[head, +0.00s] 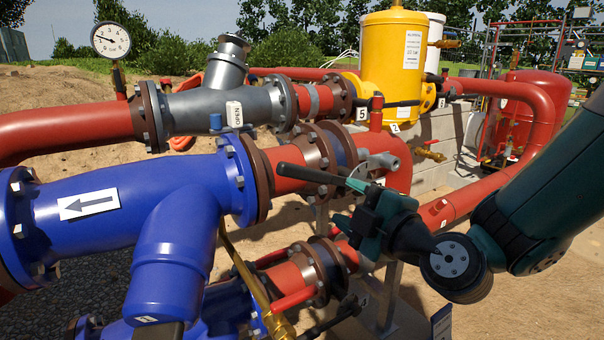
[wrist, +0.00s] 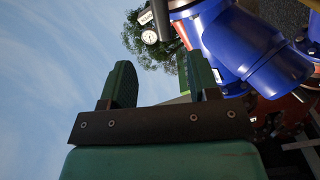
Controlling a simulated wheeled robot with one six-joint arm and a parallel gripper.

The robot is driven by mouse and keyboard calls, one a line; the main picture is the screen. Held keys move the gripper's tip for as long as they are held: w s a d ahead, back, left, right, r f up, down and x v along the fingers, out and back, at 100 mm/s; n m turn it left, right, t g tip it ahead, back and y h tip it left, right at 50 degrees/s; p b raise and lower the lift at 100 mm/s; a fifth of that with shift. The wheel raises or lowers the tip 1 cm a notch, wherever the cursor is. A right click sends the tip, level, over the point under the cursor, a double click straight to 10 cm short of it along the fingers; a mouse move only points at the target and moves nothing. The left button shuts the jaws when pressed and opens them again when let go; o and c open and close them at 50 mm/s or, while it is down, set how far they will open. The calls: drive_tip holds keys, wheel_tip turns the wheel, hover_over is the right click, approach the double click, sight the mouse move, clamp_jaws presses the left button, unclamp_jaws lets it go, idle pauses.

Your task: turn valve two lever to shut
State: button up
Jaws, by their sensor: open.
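A black lever (head: 312,174) shows in the head view, lying nearly level across the red pipe right of the blue flange. A grey metal fitting (head: 382,161) sits just beyond its right end. I cannot read a number on this lever, so I cannot confirm it is valve two. My gripper (head: 350,203) is open, just below and right of the lever; whether they touch is unclear.
The large blue pipe (head: 115,215) with a white arrow label fills the left. An OPEN tag (head: 235,113) hangs by the grey strainer (head: 215,105). A yellow tank (head: 393,60) stands behind. Another black lever (head: 330,318) sits on the lower red pipe. Sandy ground lies lower right.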

sight(304, 173)
drive_tip(key=p+x, duration=1.4)
drive_tip(key=shift+w+a+r, duration=0.15)
drive_tip(key=shift+w+a, duration=0.05)
drive_tip(key=shift+a, duration=0.05)
drive_tip(key=shift+w+a+p, duration=0.2)
drive_tip(key=shift+w+p, duration=0.15)
drive_tip(key=shift+f, duration=0.2)
clamp_jaws()
